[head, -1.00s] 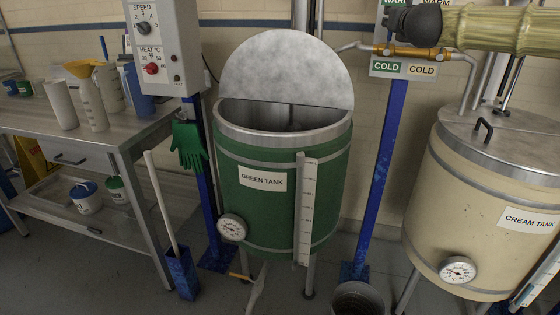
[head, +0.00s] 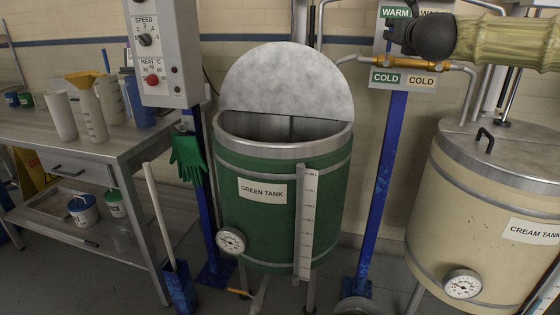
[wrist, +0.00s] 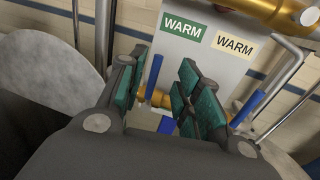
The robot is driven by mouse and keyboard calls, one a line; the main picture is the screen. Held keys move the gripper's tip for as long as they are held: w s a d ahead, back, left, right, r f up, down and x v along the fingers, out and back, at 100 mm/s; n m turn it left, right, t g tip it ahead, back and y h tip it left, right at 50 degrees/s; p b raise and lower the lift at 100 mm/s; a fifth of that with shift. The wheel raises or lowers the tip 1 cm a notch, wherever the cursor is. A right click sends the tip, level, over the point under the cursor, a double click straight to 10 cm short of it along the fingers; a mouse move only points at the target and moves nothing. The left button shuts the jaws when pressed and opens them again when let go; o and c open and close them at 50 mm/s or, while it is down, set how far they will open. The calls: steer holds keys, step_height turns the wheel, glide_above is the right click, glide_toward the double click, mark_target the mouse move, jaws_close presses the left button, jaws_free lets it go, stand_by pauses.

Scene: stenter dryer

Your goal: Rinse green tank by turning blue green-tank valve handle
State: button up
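The green tank (head: 330,200) stands in the middle of the head view with its round lid raised. Two blue valve handles show in the wrist view below WARM labels, on an orange-gold pipe. The handle under the green WARM label (wrist: 154,76) stands upright between my finger pads, nearer the left one. The handle under the cream WARM label (wrist: 247,109) is tilted, outside the right finger. My gripper (wrist: 158,88) is open, with teal pads apart; contact with the handle cannot be told. In the head view my gripper (head: 393,38) and wrist hide part of the valve panel.
The cream tank (head: 475,210) stands to the right with its lid shut. A blue post (head: 382,185) carries the valve panel. A control box (head: 165,50) and a bench with jugs (head: 112,150) stand to the left. A gold pipe crosses the wrist view's top right.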

steer(key=s, duration=0.1)
steer(key=s+b, duration=0.1)
steer(key=s, duration=0.3)
steer(key=shift+s+a, duration=0.1)
steer(key=shift+a, duration=0.15)
steer(key=shift+s, duration=0.1)
